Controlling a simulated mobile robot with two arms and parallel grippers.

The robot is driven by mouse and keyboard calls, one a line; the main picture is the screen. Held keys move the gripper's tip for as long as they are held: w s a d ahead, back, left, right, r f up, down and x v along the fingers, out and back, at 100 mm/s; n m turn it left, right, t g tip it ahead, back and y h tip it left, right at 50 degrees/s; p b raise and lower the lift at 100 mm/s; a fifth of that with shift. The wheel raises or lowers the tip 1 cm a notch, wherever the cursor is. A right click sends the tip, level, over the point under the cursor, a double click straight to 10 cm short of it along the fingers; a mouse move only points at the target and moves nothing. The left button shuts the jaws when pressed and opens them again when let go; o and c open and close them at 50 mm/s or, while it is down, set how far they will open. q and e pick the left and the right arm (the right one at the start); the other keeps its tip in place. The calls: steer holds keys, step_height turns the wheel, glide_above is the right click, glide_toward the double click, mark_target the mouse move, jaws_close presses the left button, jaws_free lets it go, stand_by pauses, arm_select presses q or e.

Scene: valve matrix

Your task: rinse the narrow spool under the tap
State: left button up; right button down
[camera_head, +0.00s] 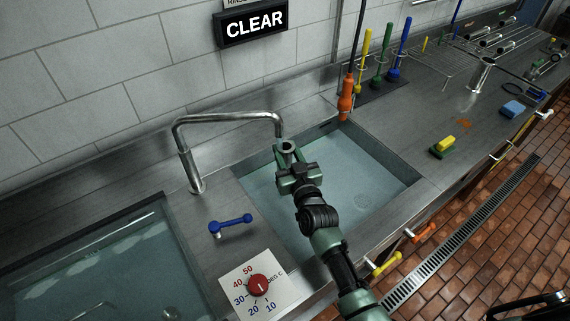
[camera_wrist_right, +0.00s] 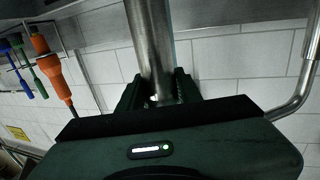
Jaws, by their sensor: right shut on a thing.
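My right gripper (camera_head: 290,162) is over the right-hand sink basin, close to the end of the tap (camera_head: 232,118). It is shut on a metal spool (camera_head: 287,147), whose round open end shows just under the spout. In the right wrist view the spool (camera_wrist_right: 150,45) is a long grey metal cylinder standing up between the fingers (camera_wrist_right: 158,95). A small pale bluish streak shows between spout and spool; I cannot tell whether it is running water. The gripper hides the spool's lower part. My left gripper is not in view.
The right-hand basin (camera_head: 390,158) and left-hand basin (camera_head: 100,262) hold water. A blue lever (camera_head: 230,224) and a red temperature dial (camera_head: 258,285) sit between them. An orange-handled tool (camera_head: 345,100) hangs behind the right basin, near coloured brushes (camera_head: 383,60). A yellow-green sponge (camera_head: 443,147) lies right.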

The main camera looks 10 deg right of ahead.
steer(key=shift+a, duration=0.15)
steer(key=shift+s, duration=0.1)
steer(key=shift+s+r+p, duration=0.15)
steer(key=shift+s+p, duration=0.7)
steer(key=shift+s, duration=0.45)
steer(key=shift+s+d+p, duration=0.2)
steer(key=shift+s+p, duration=0.35)
steer(key=shift+s, duration=0.75)
steer(key=shift+s+d+p, duration=0.2)
steer(key=shift+s+p, duration=0.35)
steer(key=shift+s, duration=0.75)
steer(key=s+r+p, duration=0.1)
steer(key=s+r, duration=0.2)
steer(key=s, duration=0.2)
steer(key=shift+d+r, duration=0.2)
steer(key=shift+r, duration=0.2)
